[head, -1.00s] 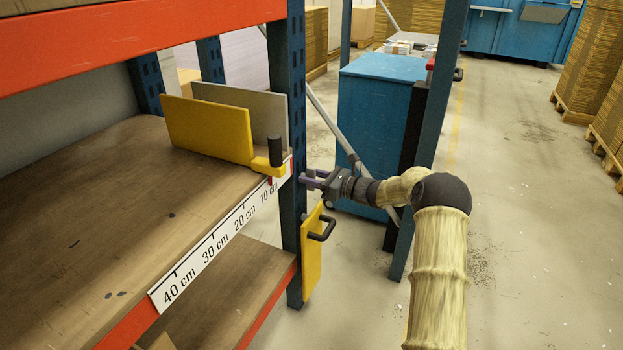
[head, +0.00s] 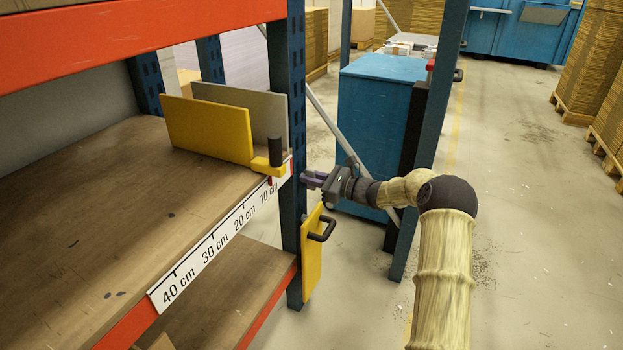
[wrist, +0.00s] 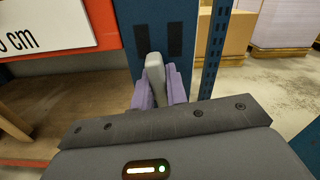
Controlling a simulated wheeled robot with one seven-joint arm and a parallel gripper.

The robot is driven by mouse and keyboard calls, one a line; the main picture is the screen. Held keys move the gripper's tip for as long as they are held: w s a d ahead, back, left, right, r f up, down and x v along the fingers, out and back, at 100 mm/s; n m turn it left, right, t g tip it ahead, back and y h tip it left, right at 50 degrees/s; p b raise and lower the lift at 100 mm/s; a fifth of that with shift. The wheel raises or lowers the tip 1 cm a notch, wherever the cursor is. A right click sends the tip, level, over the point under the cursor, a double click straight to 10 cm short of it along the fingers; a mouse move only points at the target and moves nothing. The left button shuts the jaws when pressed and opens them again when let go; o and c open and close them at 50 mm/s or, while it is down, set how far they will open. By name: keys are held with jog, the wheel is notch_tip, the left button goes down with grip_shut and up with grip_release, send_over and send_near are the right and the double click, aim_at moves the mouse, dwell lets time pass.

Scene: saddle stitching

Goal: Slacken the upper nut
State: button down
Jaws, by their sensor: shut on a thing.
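My gripper (head: 314,179) reaches from the right to the blue slotted upright (head: 290,215) at the shelf's front corner. In the wrist view, its purple fingers (wrist: 156,88) are shut on a narrow grey piece with a rounded end (wrist: 154,63), which stands in front of the blue upright. This appears to be the upper nut, though its full shape is hidden between the fingers. In the head view the gripped piece is too small to make out. No second nut can be made out.
A yellow plate with a black handle (head: 312,262) hangs on the upright below my gripper. A yellow upright plate (head: 207,130) and a black-knobbed yellow bracket (head: 268,168) are on the wooden shelf (head: 110,215). A blue cabinet (head: 372,125) stands behind. Floor is free at right.

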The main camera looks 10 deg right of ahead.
jog(key=n+b, duration=0.1)
jog(key=n, duration=0.3)
jog(key=shift+f+b, duration=0.15)
jog(key=shift+b, duration=0.15)
jog(key=n+b, duration=0.1)
jog(key=n, duration=0.1)
jog(key=n+b, duration=0.1)
jog(key=n, duration=0.1)
jog(key=shift+s+f, duration=0.15)
jog(key=n+b, duration=0.5)
jog(key=shift+a+f, duration=0.1)
jog(key=shift+f, duration=0.15)
jog(key=shift+r+n+b, duration=0.1)
jog(key=shift+n+b, duration=1.4)
jog(key=shift+n, duration=0.1)
jog(key=c, duration=1.4)
grip_release()
jog(key=shift+s, duration=0.1)
